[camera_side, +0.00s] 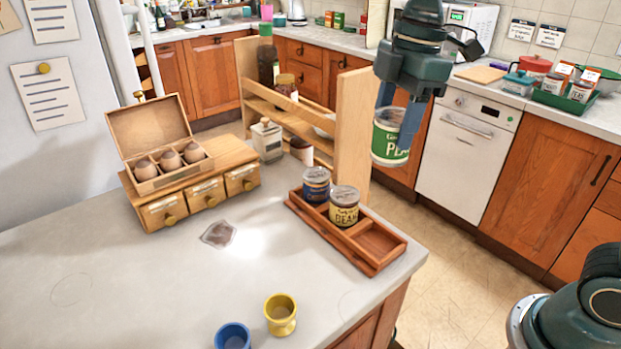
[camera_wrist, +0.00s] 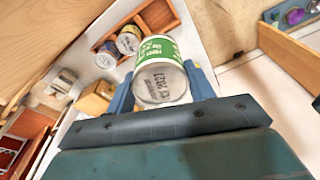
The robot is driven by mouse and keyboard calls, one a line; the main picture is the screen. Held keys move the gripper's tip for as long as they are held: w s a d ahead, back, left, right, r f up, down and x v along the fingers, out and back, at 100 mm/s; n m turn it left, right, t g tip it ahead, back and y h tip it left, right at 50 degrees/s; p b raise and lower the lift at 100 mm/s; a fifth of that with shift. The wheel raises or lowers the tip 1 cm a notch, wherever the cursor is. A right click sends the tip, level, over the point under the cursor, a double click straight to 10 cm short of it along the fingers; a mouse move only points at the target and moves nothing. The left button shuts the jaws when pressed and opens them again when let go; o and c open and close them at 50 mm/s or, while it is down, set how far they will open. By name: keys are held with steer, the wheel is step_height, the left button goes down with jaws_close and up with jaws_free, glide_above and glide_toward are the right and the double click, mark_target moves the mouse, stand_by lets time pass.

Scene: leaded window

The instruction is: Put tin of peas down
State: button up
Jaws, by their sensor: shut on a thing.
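The tin of peas (camera_side: 389,138) is green with a white band and is held in the air by my gripper (camera_side: 397,115), which is shut around its sides. In the wrist view the tin (camera_wrist: 161,75) sits between the two blue fingers (camera_wrist: 160,88), with its printed metal end toward the camera. In the side view the tin appears up and to the right of a wooden tray (camera_side: 375,243), apart from it. The tray holds a blue tin (camera_side: 316,186) and a yellow tin of beans (camera_side: 344,207). The tray's near right compartment is empty.
A wooden pull-out rack (camera_side: 352,130) stands close to the tin's left in the side view. A drawer box (camera_side: 196,190) with an open egg box (camera_side: 170,160) is at the counter's left. A blue cup (camera_side: 233,337) and yellow cup (camera_side: 280,313) stand in front. Mid-counter is mostly clear.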

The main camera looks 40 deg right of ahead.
steer(key=shift+w+a, duration=0.1)
steer(key=w+a+f+n, duration=0.1)
steer(key=w+a+f, duration=0.25)
steer(key=a, duration=0.35)
steer(key=w+a+f+n, duration=0.2)
steer(key=w+a+f, duration=0.1)
steer(key=a+f, duration=0.3)
steer(key=w+a+f+n, duration=0.1)
steer(key=w+a+f, duration=0.25)
steer(key=a, duration=0.45)
steer(key=shift+g, duration=0.3)
steer(key=shift+a+f, duration=0.15)
steer(key=shift+f, duration=3.7)
steer(key=shift+f, duration=0.1)
steer(key=o, duration=1.1)
steer(key=shift+o, duration=0.2)
